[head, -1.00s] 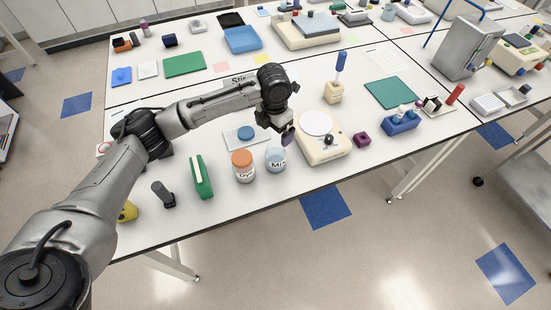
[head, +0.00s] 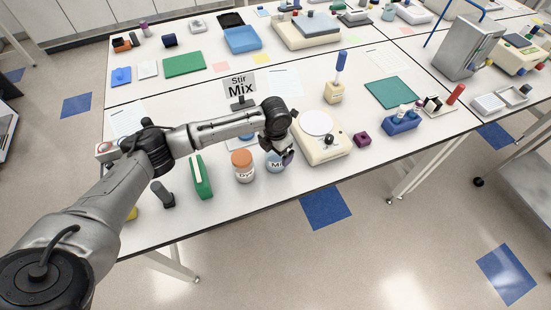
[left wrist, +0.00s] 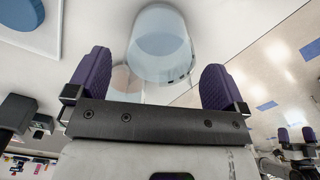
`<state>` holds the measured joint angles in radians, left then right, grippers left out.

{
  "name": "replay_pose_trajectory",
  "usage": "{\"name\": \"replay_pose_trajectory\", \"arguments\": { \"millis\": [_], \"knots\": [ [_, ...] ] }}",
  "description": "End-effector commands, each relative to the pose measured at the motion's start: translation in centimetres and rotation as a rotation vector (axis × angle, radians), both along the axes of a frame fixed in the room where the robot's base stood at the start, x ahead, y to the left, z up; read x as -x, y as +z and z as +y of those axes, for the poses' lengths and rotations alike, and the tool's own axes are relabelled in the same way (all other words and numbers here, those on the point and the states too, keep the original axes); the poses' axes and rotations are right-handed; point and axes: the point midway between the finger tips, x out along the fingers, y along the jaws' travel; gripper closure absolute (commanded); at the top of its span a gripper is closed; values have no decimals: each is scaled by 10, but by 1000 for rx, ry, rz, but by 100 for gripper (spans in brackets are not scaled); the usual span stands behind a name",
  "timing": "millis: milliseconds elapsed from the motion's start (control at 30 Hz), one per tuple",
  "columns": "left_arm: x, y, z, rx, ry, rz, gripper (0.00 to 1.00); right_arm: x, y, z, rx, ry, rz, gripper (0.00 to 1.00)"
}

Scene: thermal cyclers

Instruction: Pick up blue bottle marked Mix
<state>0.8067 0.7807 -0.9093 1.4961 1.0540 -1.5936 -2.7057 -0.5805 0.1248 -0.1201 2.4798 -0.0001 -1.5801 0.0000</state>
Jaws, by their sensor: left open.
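The light blue bottle marked Mix (head: 275,163) stands on the white table in the head view, its upper part partly hidden by my gripper. My left gripper (head: 281,158) is open, at the top of the bottle. In the left wrist view the bottle (left wrist: 160,45) shows as a translucent bluish-white jar ahead of and between the two purple fingers of the gripper (left wrist: 158,78). I see no contact between fingers and bottle.
An orange-capped jar (head: 242,165) stands close left of the bottle. A cream stirrer with a round white plate (head: 322,150) is close on the right. A green rack (head: 200,177) stands further left. A sign reading Stir Mix (head: 240,87) is behind my arm. The table's front edge is just in front.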

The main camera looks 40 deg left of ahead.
Motion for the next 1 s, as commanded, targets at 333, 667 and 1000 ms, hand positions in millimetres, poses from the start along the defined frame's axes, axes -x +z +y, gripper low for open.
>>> {"name": "replay_pose_trajectory", "arguments": {
  "millis": [333, 667, 1000],
  "knots": [
    [0, -13, 0, -1, 0, -1, 2, 0, -1, 0, 0, 1, 0, 2],
    [0, -13, 0, -1, 0, -1, 33, 0, -1, 2, -5, -4, 0, 2],
    [0, -13, 1, -1, 1, -1, 66, 0, -1, 3, -9, -5, 0, 2]
  ]
}}
